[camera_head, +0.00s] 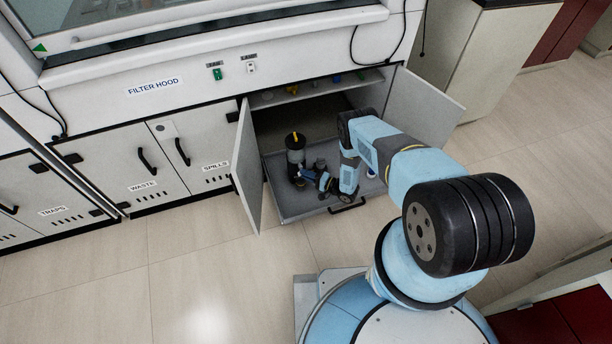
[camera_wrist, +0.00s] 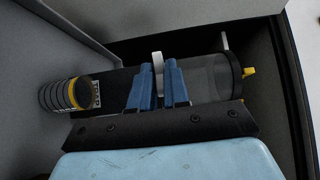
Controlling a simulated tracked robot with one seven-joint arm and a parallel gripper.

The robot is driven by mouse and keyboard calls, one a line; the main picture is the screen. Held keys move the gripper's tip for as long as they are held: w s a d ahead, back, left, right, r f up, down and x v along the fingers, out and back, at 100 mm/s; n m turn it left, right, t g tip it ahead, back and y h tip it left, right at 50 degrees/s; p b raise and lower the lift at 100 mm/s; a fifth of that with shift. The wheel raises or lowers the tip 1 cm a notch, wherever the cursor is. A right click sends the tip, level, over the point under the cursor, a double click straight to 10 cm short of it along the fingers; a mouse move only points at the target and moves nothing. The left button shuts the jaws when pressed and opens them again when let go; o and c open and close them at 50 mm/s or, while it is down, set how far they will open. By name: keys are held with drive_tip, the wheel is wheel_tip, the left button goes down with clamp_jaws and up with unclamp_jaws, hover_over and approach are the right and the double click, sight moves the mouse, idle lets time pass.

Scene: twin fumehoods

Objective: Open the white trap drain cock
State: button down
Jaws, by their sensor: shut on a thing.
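My gripper (camera_wrist: 159,76) has two blue fingers, seen in the wrist view with a white piece (camera_wrist: 157,58) between them. The white piece looks like the white drain cock's lever, and the fingers are shut on it. Behind the fingers lies a clear, dark-ended cylindrical trap (camera_wrist: 214,78) with a yellow tip (camera_wrist: 248,72) at its right end. The head view shows the dark trap (camera_head: 295,158) with a yellow top standing in a pulled-out tray. My gripper (camera_head: 324,182) is low beside it there. The cock is too small to make out in the head view.
The grey tray (camera_head: 300,212) extends from an open cabinet, between a left door (camera_head: 248,168) and a right door (camera_head: 428,105). A yellow-banded cylinder (camera_wrist: 65,94) is at the left in the wrist view. A shelf (camera_head: 310,92) with small items is above.

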drive_tip(key=shift+s+n+g+h, duration=0.1)
drive_tip(key=shift+n+g+h, duration=0.2)
drive_tip(key=shift+n+h, duration=0.15)
idle(0.5)
drive_tip(key=shift+s+a+r+n+h, duration=0.1)
drive_tip(key=shift+a+r+n+h, duration=0.1)
drive_tip(key=shift+n+h, duration=1.4)
drive_tip(key=shift+s+a+r+n+h, duration=0.15)
drive_tip(key=shift+n+h, duration=0.75)
drive_tip(key=shift+h, duration=1.25)
drive_tip(key=shift+w+a+r+n+h, duration=0.1)
drive_tip(key=shift+a+r+n+h, duration=0.1)
drive_tip(key=shift+n+h, duration=1.4)
drive_tip(key=shift+m+h, duration=0.25)
drive_tip(key=shift+h, duration=0.25)
drive_tip(key=c, duration=1.2)
unclamp_jaws()
drive_tip(key=shift+d, duration=0.1)
